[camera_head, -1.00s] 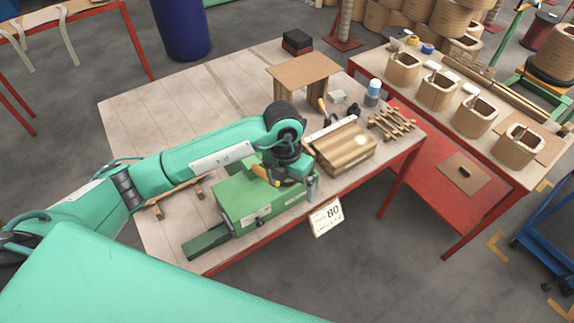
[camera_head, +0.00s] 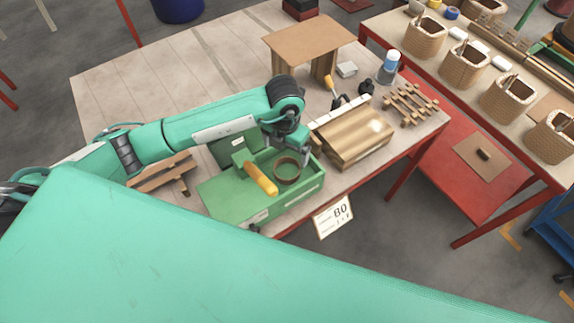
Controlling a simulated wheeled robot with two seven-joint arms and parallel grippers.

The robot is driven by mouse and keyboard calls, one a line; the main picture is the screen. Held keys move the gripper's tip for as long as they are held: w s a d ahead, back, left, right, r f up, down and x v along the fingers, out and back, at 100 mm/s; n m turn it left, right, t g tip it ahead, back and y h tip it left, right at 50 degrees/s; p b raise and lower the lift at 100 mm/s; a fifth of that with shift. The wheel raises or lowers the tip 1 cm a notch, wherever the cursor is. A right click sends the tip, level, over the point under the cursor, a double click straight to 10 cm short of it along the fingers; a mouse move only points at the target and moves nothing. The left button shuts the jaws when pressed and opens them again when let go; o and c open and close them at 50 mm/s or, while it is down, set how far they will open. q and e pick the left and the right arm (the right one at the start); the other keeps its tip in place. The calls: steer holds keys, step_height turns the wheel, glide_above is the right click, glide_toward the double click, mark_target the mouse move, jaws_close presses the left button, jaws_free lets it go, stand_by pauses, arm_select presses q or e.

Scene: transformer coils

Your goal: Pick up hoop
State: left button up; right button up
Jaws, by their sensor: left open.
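A brown ring-shaped hoop (camera_head: 287,170) sits inside an open green box (camera_head: 232,204) near the front edge of the wooden worktable. A yellow-handled tool (camera_head: 261,179) lies in the box, left of the hoop. My left gripper (camera_head: 304,157) is open and empty at the box's back right corner, just right of the hoop. Its fingers look small and partly hidden, and I cannot tell whether they touch the box. My right gripper is not in view.
A wooden block in a holder (camera_head: 354,138) stands close on the right. Behind are a small wooden stand (camera_head: 309,40), a blue-and-white bottle (camera_head: 389,67) and a wooden rack (camera_head: 411,103). The table's left part (camera_head: 150,85) is clear.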

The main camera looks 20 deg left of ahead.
mark_target(287, 173)
arm_select(q)
step_height(287, 173, down, 3)
steer(key=shift+p, duration=0.35)
step_height(287, 173, down, 2)
steer(key=shift+d+f+p, duration=0.1)
steer(key=shift+f+p, duration=0.15)
steer(key=shift+p, duration=0.55)
step_height(287, 173, down, 3)
steer(key=shift+w+d+f+p, duration=0.1)
steer(key=shift+f+p, duration=0.1)
steer(key=shift+p, duration=0.5)
steer(key=shift+f, duration=0.35)
steer(key=shift+c, duration=0.2)
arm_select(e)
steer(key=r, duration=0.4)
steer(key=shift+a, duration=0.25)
arm_select(q)
steer(key=c, duration=1)
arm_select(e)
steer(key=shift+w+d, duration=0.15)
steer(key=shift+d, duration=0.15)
